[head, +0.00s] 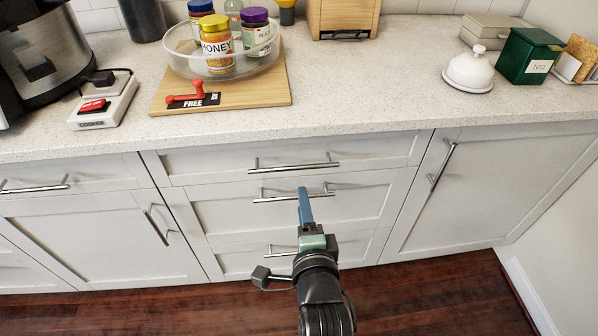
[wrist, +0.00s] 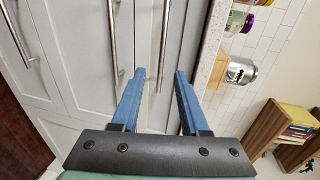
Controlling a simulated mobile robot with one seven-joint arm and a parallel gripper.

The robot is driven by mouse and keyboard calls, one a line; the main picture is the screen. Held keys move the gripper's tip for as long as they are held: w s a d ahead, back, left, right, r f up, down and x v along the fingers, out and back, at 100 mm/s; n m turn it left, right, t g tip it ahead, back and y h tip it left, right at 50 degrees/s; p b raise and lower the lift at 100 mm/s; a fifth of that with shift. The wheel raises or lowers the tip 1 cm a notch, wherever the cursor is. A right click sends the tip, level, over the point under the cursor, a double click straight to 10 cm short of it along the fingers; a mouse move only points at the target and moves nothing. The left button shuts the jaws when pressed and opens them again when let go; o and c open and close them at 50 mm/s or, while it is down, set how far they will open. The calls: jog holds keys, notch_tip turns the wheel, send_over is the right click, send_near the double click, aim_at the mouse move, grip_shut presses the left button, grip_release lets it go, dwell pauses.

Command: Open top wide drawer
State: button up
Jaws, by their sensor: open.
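The top wide drawer (head: 230,162) is a white panel right under the counter, flush with the cabinet and closed. Its long metal bar handle (head: 294,168) runs level across the middle. In the wrist view, which is turned sideways, this handle (wrist: 163,45) appears between the two fingertips. My gripper (head: 304,190) is open and empty, with blue fingers pointing at the drawers; the fingers also show in the wrist view (wrist: 158,72). I cannot tell whether a finger touches the handle. In the head view the fingers overlap the second drawer's handle (head: 275,199).
A lower drawer handle (head: 278,252) is partly behind my arm. Cabinet doors stand left (head: 110,240) and right (head: 480,185). The counter (head: 350,90) holds a cutting board (head: 270,97), a glass dish with jars, and a green tea box (head: 528,58).

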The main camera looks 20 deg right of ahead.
aim_at(296, 167)
jog(key=b+x, duration=0.1)
jog(key=x, duration=0.7)
jog(key=b+x, duration=0.1)
jog(key=x, duration=0.3)
jog(key=shift+w+r+b, duration=0.2)
jog(key=shift+w+b, duration=0.1)
jog(key=shift+b, duration=0.05)
grip_shut()
dwell(0.9)
